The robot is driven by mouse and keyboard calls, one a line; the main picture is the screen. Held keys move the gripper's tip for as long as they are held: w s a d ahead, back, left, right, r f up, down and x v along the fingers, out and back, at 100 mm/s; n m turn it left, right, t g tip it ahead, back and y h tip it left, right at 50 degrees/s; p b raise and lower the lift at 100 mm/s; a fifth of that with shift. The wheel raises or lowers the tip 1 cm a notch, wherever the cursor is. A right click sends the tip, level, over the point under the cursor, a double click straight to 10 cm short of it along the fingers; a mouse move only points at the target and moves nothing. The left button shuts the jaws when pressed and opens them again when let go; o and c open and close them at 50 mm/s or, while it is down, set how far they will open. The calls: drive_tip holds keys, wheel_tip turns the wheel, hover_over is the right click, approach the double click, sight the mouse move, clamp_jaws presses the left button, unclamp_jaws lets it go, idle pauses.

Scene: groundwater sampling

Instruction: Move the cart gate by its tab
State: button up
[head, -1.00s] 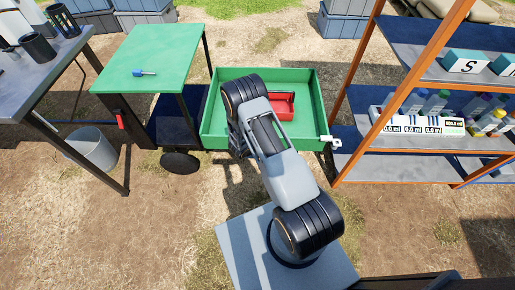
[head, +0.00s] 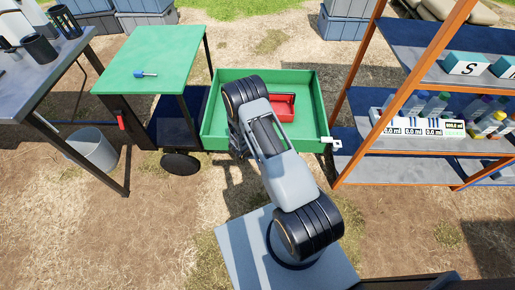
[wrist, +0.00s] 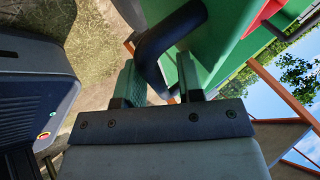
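The cart has a green open tray (head: 310,105), and its near panel (head: 290,144) stands upright across the front. A white latch-like fitting (head: 331,142) sits at the tray's near right corner. In the wrist view a green panel (wrist: 225,40) fills the upper right, with a dark curved bar (wrist: 155,50) in front of it, perhaps the tab. My gripper (wrist: 157,80) has its two fingers apart, with the bar between them. A gap shows beside the bar, and I cannot tell whether either finger touches it. In the head view my arm hides the fingers and the tab.
A red toolbox (head: 282,106) lies in the tray. A green tabletop (head: 150,60) with a blue-handled tool (head: 145,74) stands left. A grey bench (head: 45,65) and bucket (head: 95,150) are farther left. An orange-framed shelf (head: 405,100) stands close on the right.

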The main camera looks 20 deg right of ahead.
drive_tip(key=shift+r, duration=0.1)
drive_tip(key=p+v, duration=0.3)
drive_tip(key=v, duration=1)
drive_tip(key=shift+a+r, duration=0.2)
drive_tip(key=shift+a, duration=0.05)
drive_tip(key=shift+s, duration=0.1)
drive_tip(key=s+d+r+m+g+p, duration=0.15)
drive_tip(key=s+r+m, duration=0.35)
drive_tip(key=m, duration=0.9)
drive_tip(key=s+r+m+g+p, duration=0.1)
drive_tip(key=s+r+m+g, duration=0.2)
drive_tip(key=r+m, duration=0.8)
drive_tip(key=s+a+r+m+t+y+p, duration=0.1)
drive_tip(key=s+r+m+t+y+p, duration=0.1)
drive_tip(key=r+m, duration=0.9)
drive_tip(key=s+a+r+m+t+y+p, duration=0.1)
drive_tip(key=s+r+m+y+p, duration=0.4)
drive_tip(key=r+m, duration=0.6)
wheel_tip(320, 180, up, 5)
drive_tip(key=shift+s+a+f+m+t+p, duration=0.15)
drive_tip(key=shift+a+m+t+p, duration=0.15)
drive_tip(key=shift+t, duration=0.45)
